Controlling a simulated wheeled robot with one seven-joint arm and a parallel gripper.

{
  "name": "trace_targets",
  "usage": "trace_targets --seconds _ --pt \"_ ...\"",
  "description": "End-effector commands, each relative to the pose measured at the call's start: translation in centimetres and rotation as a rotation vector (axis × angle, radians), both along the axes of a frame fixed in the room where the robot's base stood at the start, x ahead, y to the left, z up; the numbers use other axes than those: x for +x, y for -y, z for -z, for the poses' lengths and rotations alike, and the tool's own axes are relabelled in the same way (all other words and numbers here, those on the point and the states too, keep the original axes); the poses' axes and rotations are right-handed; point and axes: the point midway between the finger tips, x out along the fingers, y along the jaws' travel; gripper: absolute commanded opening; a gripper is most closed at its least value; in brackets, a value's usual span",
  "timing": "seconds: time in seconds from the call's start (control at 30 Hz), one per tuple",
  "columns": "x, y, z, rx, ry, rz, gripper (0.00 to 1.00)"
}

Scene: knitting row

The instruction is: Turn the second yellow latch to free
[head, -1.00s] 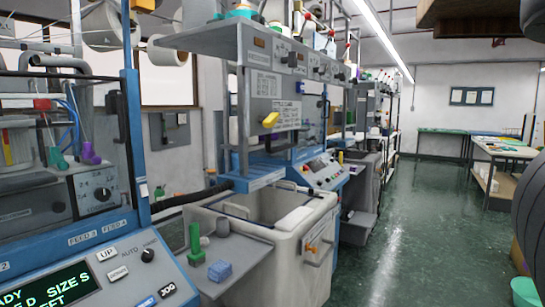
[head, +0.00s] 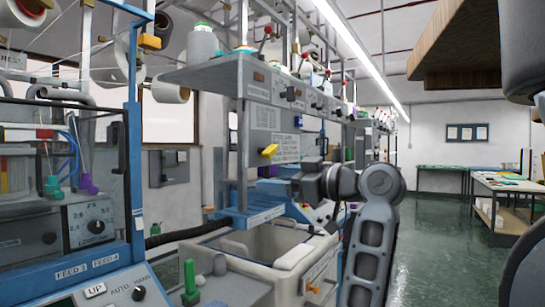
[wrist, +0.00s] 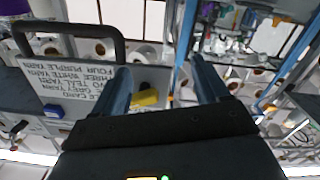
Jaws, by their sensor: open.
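A yellow latch (head: 270,151) sticks out at the lower left of the grey panel (head: 262,118) on the middle machine. In the wrist view a yellow piece (wrist: 147,97), likely the same latch, shows between my fingers, nearer the left one and beyond them. My gripper (wrist: 163,82) is open and empty, its two dark blue fingers spread apart. In the head view my arm reaches in from the right, and its gripper end (head: 299,186) is right of and below the latch, apart from it in the picture. Whether there is contact in depth I cannot tell.
A shelf (head: 215,70) with yarn cones overhangs the panel. A grey bin (head: 235,258) stands below it. A black handle (wrist: 70,35) and a lettered card (wrist: 80,90) lie left of my fingers.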

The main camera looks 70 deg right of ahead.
Motion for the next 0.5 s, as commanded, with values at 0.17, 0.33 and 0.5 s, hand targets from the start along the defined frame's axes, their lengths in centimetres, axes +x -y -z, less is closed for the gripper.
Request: trace_targets --seconds 0.17,0.33,0.5 --pt "-3.3 0.6 -4.2 -0.124 -0.015 -0.011 0.74" --pt "-4.8 0.6 -5.9 -0.184 -0.033 -0.017 0.74" --pt "-4.1 0.8 -6.3 -0.195 -0.039 -0.023 0.74"
